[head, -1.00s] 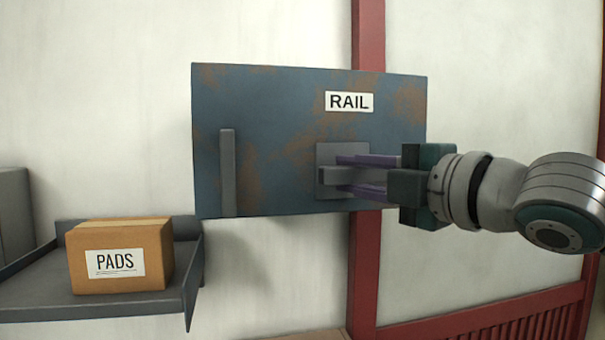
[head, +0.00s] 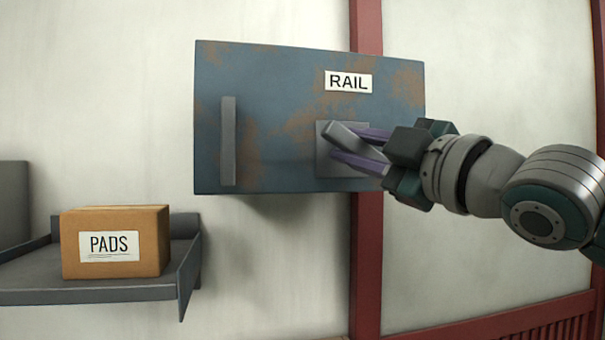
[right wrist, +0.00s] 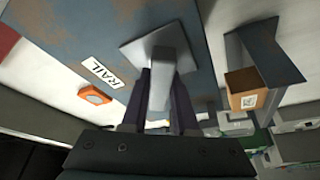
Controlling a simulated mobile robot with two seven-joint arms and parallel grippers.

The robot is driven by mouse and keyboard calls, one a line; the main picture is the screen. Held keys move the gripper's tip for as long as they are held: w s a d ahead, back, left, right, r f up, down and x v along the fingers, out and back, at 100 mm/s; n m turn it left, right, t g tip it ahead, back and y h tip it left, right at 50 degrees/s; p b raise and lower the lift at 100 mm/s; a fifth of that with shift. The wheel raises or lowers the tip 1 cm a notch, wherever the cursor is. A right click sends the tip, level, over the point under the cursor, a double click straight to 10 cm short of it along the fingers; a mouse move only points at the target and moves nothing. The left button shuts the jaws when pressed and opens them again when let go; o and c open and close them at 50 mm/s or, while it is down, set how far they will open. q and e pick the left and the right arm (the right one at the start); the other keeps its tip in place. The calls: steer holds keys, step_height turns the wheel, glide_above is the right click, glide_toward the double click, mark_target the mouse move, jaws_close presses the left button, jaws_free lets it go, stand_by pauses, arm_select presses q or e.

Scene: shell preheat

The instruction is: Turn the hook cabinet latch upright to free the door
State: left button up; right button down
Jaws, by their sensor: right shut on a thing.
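The blue-grey, rust-stained cabinet (head: 275,95) hangs on the wall, its door closed. The latch (head: 346,134) is a light grey bar on a square grey plate (head: 325,170) below the RAIL label. The bar is tilted, sloping down to the right in the head view. My right gripper (head: 350,144) is shut on the bar, one purple finger on each side, and its wrist is rolled with the bar. In the right wrist view the latch bar (right wrist: 163,78) lies between the two fingers. My left gripper is not in view.
A grey vertical handle (head: 228,140) is on the door's left part. A brown PADS box (head: 115,242) sits on a grey shelf (head: 90,297) at lower left. A red post (head: 367,250) runs behind the cabinet. The right wrist view shows an orange object (right wrist: 95,94).

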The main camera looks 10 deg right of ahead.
steer(key=m, duration=0.1)
steer(key=m+b, duration=0.1)
steer(key=m+t+b, duration=0.1)
steer(key=shift+f+m+h, duration=0.25)
steer(key=shift+m+h, duration=0.15)
steer(key=m+t+h+b, duration=0.1)
steer(key=m+b, duration=0.1)
steer(key=m, duration=0.1)
steer(key=shift+m+h, duration=0.3)
steer(key=m+t+h+b, duration=0.1)
steer(key=m, duration=0.2)
steer(key=shift+r+m, duration=0.1)
steer(key=shift+m, duration=0.2)
steer(key=shift+r+m+h+b, duration=0.1)
steer(key=shift+m+h+b, duration=0.55)
steer(key=shift+m+h, duration=1.3)
steer(key=shift+m+y, duration=0.35)
steer(key=shift+m, duration=0.2)
steer(key=c, duration=0.7)
jaws_free()
